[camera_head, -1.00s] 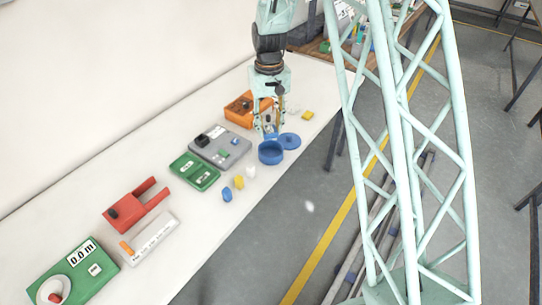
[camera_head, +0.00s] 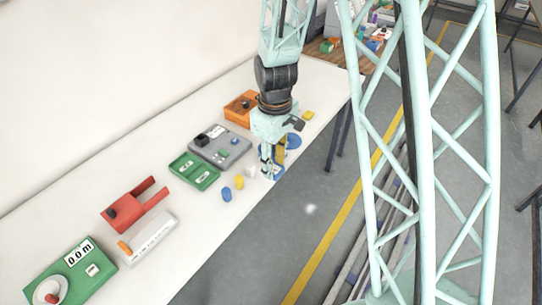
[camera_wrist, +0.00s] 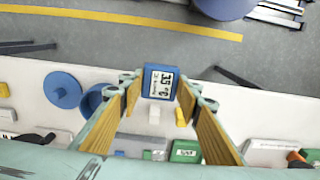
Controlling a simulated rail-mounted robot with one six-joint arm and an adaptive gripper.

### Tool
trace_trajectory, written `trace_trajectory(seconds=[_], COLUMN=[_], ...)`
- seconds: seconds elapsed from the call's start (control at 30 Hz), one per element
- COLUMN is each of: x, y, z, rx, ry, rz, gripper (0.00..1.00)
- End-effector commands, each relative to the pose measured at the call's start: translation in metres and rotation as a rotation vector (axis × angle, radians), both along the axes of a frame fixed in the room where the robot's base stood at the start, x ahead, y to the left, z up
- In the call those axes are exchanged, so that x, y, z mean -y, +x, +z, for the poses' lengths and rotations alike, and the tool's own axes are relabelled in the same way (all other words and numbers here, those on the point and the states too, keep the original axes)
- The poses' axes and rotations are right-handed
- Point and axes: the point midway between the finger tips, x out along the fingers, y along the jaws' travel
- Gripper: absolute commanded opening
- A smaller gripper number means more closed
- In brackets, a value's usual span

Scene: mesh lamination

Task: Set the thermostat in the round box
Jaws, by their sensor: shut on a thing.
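My gripper (camera_wrist: 160,80) is shut on a blue thermostat (camera_wrist: 160,86), a square unit with a display reading about 35 °C, its face toward the wrist camera. In the head view my gripper (camera_head: 270,172) is at the front side of the table, and the thermostat there is hard to make out. The round blue box (camera_wrist: 90,97) is open and stands to the left of the fingers in the wrist view, partly hidden by the left finger. In the head view my gripper mostly covers it. A round blue lid (camera_wrist: 62,90) lies beside the box, also visible in the head view (camera_head: 294,142).
White (camera_head: 250,172), yellow (camera_head: 239,182) and blue (camera_head: 226,194) small pieces stand near the table's front edge. A green tray (camera_head: 183,172), a grey panel (camera_head: 232,148) and an orange box (camera_head: 237,107) lie behind. A red fork-shaped holder (camera_head: 128,208) is farther left.

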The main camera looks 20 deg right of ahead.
Motion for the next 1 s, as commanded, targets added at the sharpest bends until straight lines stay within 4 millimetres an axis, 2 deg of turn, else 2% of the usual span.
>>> trace_trajectory(seconds=[0.33, 0.47, 0.67, 1.0], x=[0.0, 0.002, 0.006, 0.018], y=[0.002, 0.009, 0.033, 0.087], z=[0.0, -0.001, -0.003, -0.009], rx=[0.0, 0.001, 0.001, 0.001], ry=[0.0, 0.001, 0.0, 0.001], rz=[-0.001, -0.001, -0.001, -0.002], gripper=[0.18, 0.18, 0.18, 0.18])
